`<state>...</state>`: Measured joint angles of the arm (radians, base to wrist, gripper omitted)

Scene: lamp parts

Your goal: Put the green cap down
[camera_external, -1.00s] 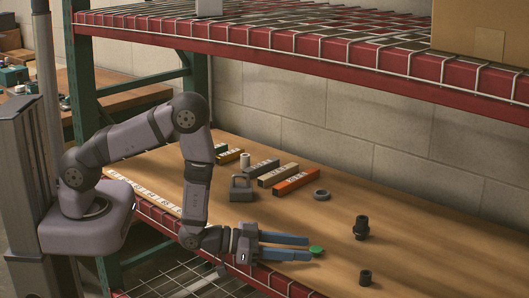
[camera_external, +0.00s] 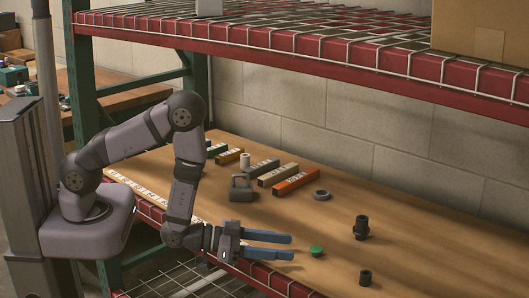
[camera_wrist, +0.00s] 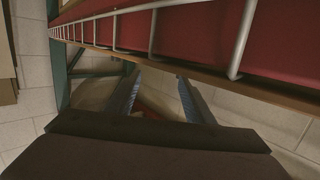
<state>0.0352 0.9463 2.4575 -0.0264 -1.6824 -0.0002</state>
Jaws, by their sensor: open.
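The green cap (camera_external: 316,250) stands on the wooden shelf board, near its front edge, in the external view. My gripper (camera_external: 291,247) is open and empty, to the left of the cap, with its blue fingers pointing right towards it. A gap shows between the fingertips and the cap. In the wrist view my gripper's fingers (camera_wrist: 160,82) are spread apart with nothing between them. The cap does not show in the wrist view.
Right of the cap stand a black fitting (camera_external: 361,228) and a smaller black piece (camera_external: 366,278). A grey ring (camera_external: 321,195), an orange block (camera_external: 296,182) and a grey padlock-shaped part (camera_external: 241,188) lie farther back. The red upper shelf (camera_external: 330,66) hangs above.

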